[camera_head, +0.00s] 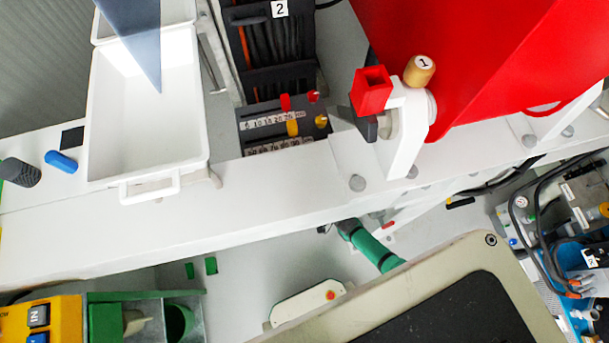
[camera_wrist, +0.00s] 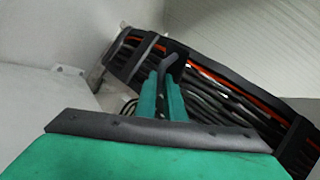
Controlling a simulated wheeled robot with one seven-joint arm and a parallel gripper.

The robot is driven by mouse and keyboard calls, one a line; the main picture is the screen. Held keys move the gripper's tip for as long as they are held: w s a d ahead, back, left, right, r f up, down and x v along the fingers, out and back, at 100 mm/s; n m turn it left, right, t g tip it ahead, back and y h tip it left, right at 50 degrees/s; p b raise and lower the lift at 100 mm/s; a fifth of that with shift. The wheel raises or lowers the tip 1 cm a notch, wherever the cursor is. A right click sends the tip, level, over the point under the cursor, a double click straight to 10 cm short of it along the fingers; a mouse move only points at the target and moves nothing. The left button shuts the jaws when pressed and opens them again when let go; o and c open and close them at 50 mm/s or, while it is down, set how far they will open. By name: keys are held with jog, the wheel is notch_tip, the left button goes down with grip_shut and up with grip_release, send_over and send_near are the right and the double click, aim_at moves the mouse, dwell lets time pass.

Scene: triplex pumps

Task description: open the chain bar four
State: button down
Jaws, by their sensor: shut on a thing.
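In the wrist view my gripper (camera_wrist: 162,82) has two green fingers shut on a dark chain bar (camera_wrist: 171,66). The bar stands out from a black cable chain (camera_wrist: 268,112) that carries dark cables and one orange cable. The bar's lower end is hidden between the fingers. I cannot read a number on it, nor tell how far it is open. In the head view the green and dark end of my arm (camera_head: 372,247) shows below the white beam; its fingertips cannot be made out. Another length of chain (camera_head: 265,45), labelled 2, runs at the top.
In the wrist view two more grey bars (camera_wrist: 148,47) cross the chain on the left, close to my fingers. In the head view the white beam (camera_head: 285,203) spans the picture. A red cover (camera_head: 480,60) and a white tray (camera_head: 150,115) stand above it.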

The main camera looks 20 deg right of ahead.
jog(key=shift+s+a+f, duration=0.1)
jog(key=c, duration=1.8)
grip_release()
jog(key=shift+c, duration=0.2)
jog(key=v, duration=1)
jog(key=shift+s+r, duration=0.2)
jog(key=shift+s, duration=0.15)
